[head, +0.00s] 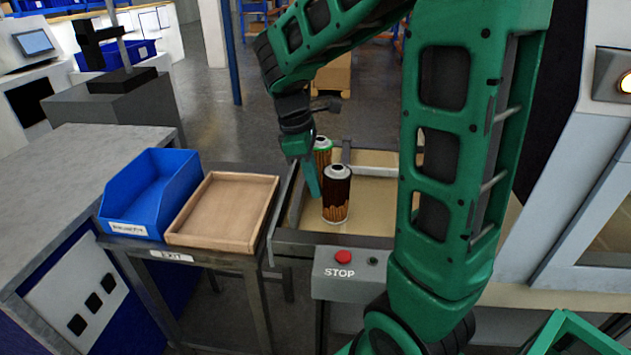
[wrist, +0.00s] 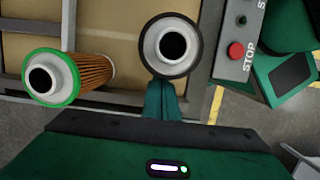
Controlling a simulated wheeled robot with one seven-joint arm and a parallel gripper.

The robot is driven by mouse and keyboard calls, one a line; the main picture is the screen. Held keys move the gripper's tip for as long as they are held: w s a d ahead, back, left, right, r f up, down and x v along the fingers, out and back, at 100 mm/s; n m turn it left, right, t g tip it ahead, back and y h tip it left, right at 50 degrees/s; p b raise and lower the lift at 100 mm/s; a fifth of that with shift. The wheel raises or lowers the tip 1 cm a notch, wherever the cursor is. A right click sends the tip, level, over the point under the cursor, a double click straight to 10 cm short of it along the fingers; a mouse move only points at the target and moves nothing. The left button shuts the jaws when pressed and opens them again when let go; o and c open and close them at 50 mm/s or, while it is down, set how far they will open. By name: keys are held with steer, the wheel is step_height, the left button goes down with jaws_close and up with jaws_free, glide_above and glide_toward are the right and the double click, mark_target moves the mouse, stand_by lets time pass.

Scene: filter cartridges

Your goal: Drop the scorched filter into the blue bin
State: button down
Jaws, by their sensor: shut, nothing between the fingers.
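The scorched filter (head: 337,190) stands upright on the tan conveyor bed, its upper part blackened and its lower pleats orange-brown. In the wrist view the scorched filter (wrist: 149,45) shows from above as a pale ring with a dark rim and dark hole. My gripper (head: 312,182) is down just left of it, shut with nothing held. In the wrist view my gripper's fingertips (wrist: 162,92) are together at the filter's lower edge; I cannot tell if they touch it. The blue bin (head: 125,210) stands to the left on a side table, and no filter shows in it.
A second filter (head: 322,152) with a green rim and orange pleats stands behind; it also shows at left in the wrist view (wrist: 88,72). A wooden tray (head: 208,240) sits between bin and conveyor. Metal rails (head: 290,205) edge the conveyor. A red STOP button (head: 343,257) is in front.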

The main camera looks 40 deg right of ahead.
stand_by(0.3)
steer(key=shift+w, duration=0.1)
steer(key=shift+w+a, duration=0.2)
steer(key=w+a, duration=0.1)
steer(key=w+a+r, duration=0.1)
steer(key=w, duration=0.1)
steer(key=shift+a, duration=0.3)
steer(key=v, duration=0.8)
steer(key=shift+s+r, duration=0.2)
steer(key=shift+r, duration=0.2)
